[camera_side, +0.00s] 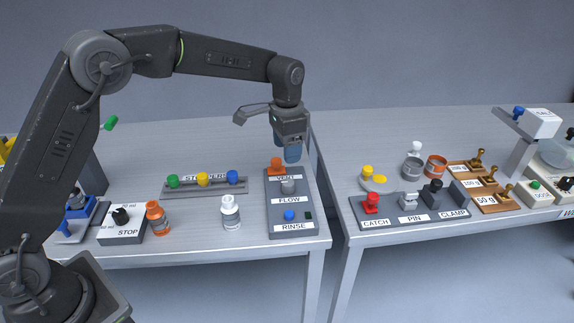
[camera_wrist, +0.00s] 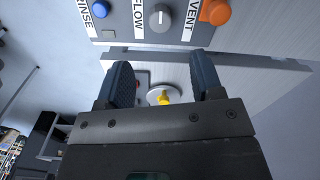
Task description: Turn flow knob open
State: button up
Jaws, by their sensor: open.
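The flow knob is a round grey knob (camera_side: 288,187) on a dark grey panel (camera_side: 273,212), just above the FLOW label. In the wrist view the grey knob (camera_wrist: 160,18) lies near the top edge, with a pale pointer line on its face. My gripper (camera_side: 291,153) hangs pointing down above the far end of the panel, beyond the orange VENT knob (camera_side: 277,166).
On the panel, the blue RINSE button (camera_side: 289,215) sits nearer the front. A gap separates this table from the right one, which holds the CATCH, PIN and CLAMP panel (camera_side: 407,219).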

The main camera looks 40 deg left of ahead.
jog(key=shift+r, duration=1.4)
jog(key=s+a+r+n+t, duration=0.3)
jog(key=s+r, duration=0.8)
jog(key=s, duration=0.4)
jog(key=s+a+f+n+t, duration=0.1)
jog(key=s, duration=0.7)
jog(key=s+a+f+n+t, duration=0.1)
jog(key=s+f+n, duration=0.1)
jog(key=s, duration=0.6)
jog(key=shift+s+a+f+t, duration=0.2)
jog(key=shift+s+f+t, duration=0.1)
jog(key=shift+s, duration=0.05)
